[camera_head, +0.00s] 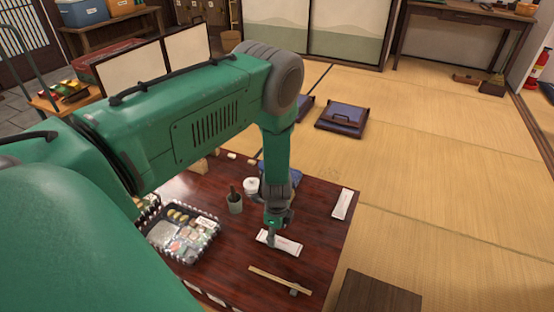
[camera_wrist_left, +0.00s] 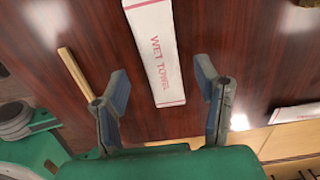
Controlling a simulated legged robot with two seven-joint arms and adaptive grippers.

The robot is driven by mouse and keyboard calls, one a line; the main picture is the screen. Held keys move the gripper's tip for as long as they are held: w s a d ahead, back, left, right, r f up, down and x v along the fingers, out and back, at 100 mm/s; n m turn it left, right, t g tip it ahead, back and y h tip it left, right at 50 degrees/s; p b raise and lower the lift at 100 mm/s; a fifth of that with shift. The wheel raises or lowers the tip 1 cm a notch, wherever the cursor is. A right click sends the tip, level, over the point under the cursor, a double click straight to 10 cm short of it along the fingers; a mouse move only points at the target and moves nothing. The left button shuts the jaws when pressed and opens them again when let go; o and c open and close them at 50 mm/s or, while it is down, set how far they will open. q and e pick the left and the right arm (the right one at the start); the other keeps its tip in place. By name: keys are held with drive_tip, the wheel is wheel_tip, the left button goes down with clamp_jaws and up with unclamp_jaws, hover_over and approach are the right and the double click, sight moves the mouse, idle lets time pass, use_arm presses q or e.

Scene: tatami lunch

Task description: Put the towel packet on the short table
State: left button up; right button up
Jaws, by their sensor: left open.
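A white towel packet (camera_head: 287,244) with "WET TOWEL" printed on it lies flat on the dark red wooden table (camera_head: 325,245). It also shows in the left wrist view (camera_wrist_left: 157,50), lying lengthwise between the fingers. My left gripper (camera_head: 275,234) is directly over the packet in the head view and partly hides it. In the left wrist view my left gripper (camera_wrist_left: 162,76) is open, with one finger on each side of the packet. A smaller, plain dark brown table (camera_head: 375,293) stands at the bottom right. My right gripper is not in view.
A second white packet (camera_head: 342,204) lies near the red table's right edge. Chopsticks (camera_head: 279,280) lie in front on a small rest. A bento tray (camera_head: 182,233), a dark cup (camera_head: 235,203) and a white jar (camera_head: 251,186) stand to the left. Tatami lies open to the right.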

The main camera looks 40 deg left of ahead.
sight(277, 239)
use_arm(q)
wheel_tip(277, 239, up, 8)
drive_tip(key=p, duration=0.2)
drive_tip(key=s+d+r+n, duration=0.1)
drive_tip(key=s+d+n, duration=0.2)
drive_tip(key=s, duration=0.5)
drive_tip(key=s+d+r+n, duration=0.2)
drive_tip(key=s+d+n, duration=0.2)
drive_tip(key=s+n, duration=0.2)
drive_tip(key=s+d+r+n, duration=0.2)
drive_tip(key=s+d+n, duration=0.1)
drive_tip(key=s, duration=0.6)
drive_tip(key=shift+s+d+n+t, duration=0.15)
drive_tip(key=shift+s+n+t, duration=0.2)
drive_tip(key=shift+n, duration=0.55)
wheel_tip(277, 239, up, 7)
drive_tip(key=p, duration=0.8)
drive_tip(key=shift+r, duration=0.2)
drive_tip(key=shift+w, duration=0.15)
